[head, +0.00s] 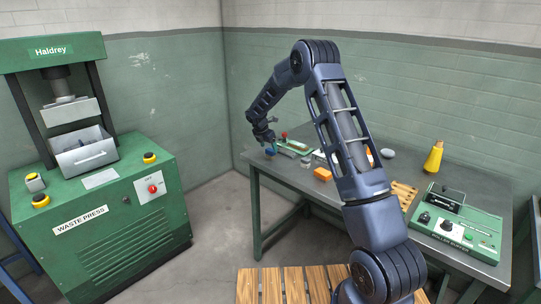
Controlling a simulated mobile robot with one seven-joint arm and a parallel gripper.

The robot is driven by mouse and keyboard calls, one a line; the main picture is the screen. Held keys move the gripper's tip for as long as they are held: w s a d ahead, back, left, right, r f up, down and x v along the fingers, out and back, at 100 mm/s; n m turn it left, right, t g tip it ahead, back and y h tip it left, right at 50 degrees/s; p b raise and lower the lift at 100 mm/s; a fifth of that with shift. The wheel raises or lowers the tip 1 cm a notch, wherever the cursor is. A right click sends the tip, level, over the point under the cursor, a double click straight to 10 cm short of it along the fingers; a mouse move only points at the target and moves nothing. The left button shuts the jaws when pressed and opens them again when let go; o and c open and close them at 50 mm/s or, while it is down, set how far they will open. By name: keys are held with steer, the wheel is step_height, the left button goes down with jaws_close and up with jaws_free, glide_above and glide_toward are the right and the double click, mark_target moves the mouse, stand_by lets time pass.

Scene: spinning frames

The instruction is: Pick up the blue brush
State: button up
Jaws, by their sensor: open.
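A small blue thing (270,152) sits at the left end of the grey table, close to its edge. It is the only clearly blue item that I see there and may be the blue brush, but it is too small to make out its shape. My gripper (268,142) is open and points down just above it. I cannot tell whether the fingers are around it or only over it. The gripper looks empty.
A green waste press (95,215) stands left, with clear floor between.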

mark_target(270, 150)
steer(key=x, duration=0.5)
steer(key=shift+a, duration=0.1)
steer(key=shift+c, duration=0.2)
steer(key=c, duration=1)
